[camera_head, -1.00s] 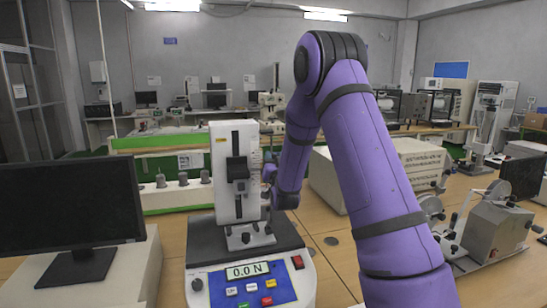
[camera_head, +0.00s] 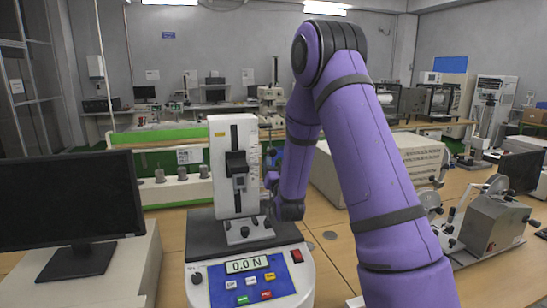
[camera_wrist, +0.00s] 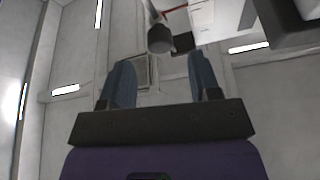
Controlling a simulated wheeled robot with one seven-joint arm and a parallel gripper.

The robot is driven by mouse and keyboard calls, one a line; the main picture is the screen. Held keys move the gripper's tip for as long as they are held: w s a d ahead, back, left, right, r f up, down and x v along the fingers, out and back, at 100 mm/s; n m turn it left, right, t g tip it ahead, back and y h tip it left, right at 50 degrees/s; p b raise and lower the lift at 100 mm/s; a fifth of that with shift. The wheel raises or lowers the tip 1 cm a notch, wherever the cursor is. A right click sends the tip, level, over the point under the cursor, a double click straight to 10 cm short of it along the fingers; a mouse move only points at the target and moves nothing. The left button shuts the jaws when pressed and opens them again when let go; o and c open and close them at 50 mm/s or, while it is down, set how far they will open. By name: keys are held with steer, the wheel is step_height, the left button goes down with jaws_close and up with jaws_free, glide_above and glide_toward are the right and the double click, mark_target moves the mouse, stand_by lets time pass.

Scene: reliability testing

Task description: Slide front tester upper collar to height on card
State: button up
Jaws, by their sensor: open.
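The front tester (camera_head: 220,180) is a white upright column on a dark base, with a black head (camera_head: 237,164) and a "0.0 N" display (camera_head: 246,264). A marked white strip (camera_head: 254,165) runs along the column's right side. My gripper (camera_head: 270,184) is at the right side of the column, small and partly hidden by my purple arm. In the wrist view my gripper (camera_wrist: 162,75) is open, its two blue-grey fingers apart. A grey, dark-ended cylinder (camera_wrist: 160,38) on a rod shows beyond and between the fingertips, not gripped. I cannot tell whether it is the upper collar.
A black monitor (camera_head: 68,200) stands left of the tester. A beige instrument (camera_head: 410,165) is behind my arm, and a metal reel device (camera_head: 490,225) stands at right. In the wrist view, white and dark tester parts (camera_wrist: 212,18) are close at upper right.

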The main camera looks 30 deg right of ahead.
steer(key=shift+v, duration=2.3)
steer(key=shift+r, duration=0.1)
steer(key=s+a+r+n+g+y, duration=0.3)
steer(key=s+a+r+g+y, duration=0.4)
steer(key=r, duration=0.3)
steer(key=s+a+r+n+g, duration=0.1)
steer(key=s+a+g, duration=0.2)
steer(key=s, duration=1.1)
steer(key=s+a+r+n+g+y, duration=0.1)
steer(key=s+a+g, duration=0.3)
steer(key=s, duration=1)
steer(key=shift+a+r+n+g, duration=0.2)
steer(key=shift+a+n+g, duration=0.15)
steer(key=shift+n+g, duration=0.5)
